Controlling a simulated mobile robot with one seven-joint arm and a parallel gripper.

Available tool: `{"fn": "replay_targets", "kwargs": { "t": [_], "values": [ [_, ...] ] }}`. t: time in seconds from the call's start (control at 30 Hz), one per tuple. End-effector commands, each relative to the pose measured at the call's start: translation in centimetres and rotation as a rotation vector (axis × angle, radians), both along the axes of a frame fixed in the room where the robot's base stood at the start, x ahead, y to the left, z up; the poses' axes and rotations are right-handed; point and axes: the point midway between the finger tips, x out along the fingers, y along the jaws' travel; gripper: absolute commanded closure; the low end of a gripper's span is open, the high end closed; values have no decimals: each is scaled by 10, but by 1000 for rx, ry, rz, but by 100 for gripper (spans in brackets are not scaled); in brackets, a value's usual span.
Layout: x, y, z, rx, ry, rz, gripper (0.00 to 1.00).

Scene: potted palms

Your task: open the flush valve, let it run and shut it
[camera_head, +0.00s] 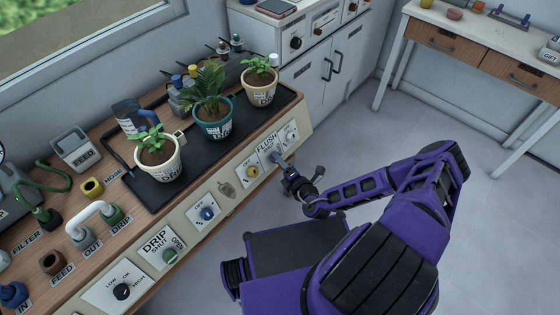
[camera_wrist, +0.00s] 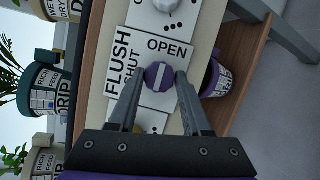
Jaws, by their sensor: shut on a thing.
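The flush valve is a round purple knob (camera_wrist: 158,77) with a pale stripe, on a white plate marked FLUSH, OPEN and SHUT. My gripper (camera_wrist: 160,84) has its two fingers on either side of the knob and is shut on it. In the wrist view the stripe runs nearly up and down, its upper end towards the word OPEN. In the head view my gripper (camera_head: 279,160) reaches the FLUSH plate (camera_head: 265,143) on the slanted bench front and hides most of the knob. I cannot see any water running.
A yellow knob (camera_head: 252,172) and a pale knob (camera_head: 290,136) flank the flush plate. A blue knob (camera_head: 208,214) and green DRIP knob (camera_head: 170,257) are further left. Potted plants stand on a black tray (camera_head: 234,140). Open floor (camera_head: 350,130) lies to the right.

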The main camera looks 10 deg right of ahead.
Motion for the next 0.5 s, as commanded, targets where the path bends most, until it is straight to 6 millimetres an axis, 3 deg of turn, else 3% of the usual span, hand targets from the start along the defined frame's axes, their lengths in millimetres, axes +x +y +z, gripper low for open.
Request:
{"fn": "replay_targets", "kwargs": {
  "t": [0.13, 0.17, 0.3, 0.5],
  "values": [
    [-1, 0, -1, 2, 3, 0, 100],
    [-1, 1, -1, 2, 3, 1, 49],
    [-1, 0, 0, 2, 2, 0, 24],
    [0, 0, 0, 1, 1, 1, 21]
  ]
}}
